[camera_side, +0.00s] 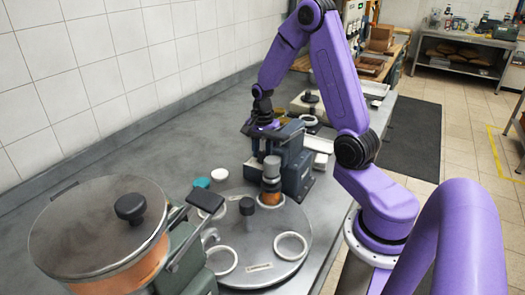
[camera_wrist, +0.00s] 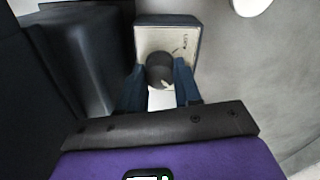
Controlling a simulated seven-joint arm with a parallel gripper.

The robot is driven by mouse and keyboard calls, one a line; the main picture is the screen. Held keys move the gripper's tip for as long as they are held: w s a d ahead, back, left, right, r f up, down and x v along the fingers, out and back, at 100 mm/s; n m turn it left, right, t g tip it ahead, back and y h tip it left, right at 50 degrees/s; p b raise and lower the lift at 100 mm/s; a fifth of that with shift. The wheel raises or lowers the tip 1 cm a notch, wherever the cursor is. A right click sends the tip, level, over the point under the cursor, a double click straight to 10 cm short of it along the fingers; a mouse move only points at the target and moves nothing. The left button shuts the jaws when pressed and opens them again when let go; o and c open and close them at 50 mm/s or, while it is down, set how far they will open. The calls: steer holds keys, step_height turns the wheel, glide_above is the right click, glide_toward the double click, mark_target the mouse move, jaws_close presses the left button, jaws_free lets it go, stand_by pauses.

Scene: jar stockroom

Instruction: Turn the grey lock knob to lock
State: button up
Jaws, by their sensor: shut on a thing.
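The lock knob (camera_wrist: 159,66) is a dark grey round knob on a beige panel (camera_wrist: 150,36) with a dark rim, in the wrist view. A pale mark shows on its lower right, and small dark markings are on the panel to its upper right. My gripper (camera_wrist: 160,78) has its two blue fingers on either side of the knob and is shut on it. The knob cannot be made out in that view.
A jar with orange contents (camera_side: 270,184) stands beside the machine on a round metal turntable (camera_side: 262,262) with white rings. A large lidded pot (camera_side: 100,225) is at the front left. A teal lid (camera_side: 202,182) lies on the grey counter (camera_side: 120,160), which is clear along the wall.

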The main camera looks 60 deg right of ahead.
mark_target(263, 152)
steer(key=shift+n, duration=2.9)
steer(key=o, duration=1)
steer(key=shift+o, duration=0.2)
step_height(263, 152, up, 18)
steer(key=shift+f, duration=0.25)
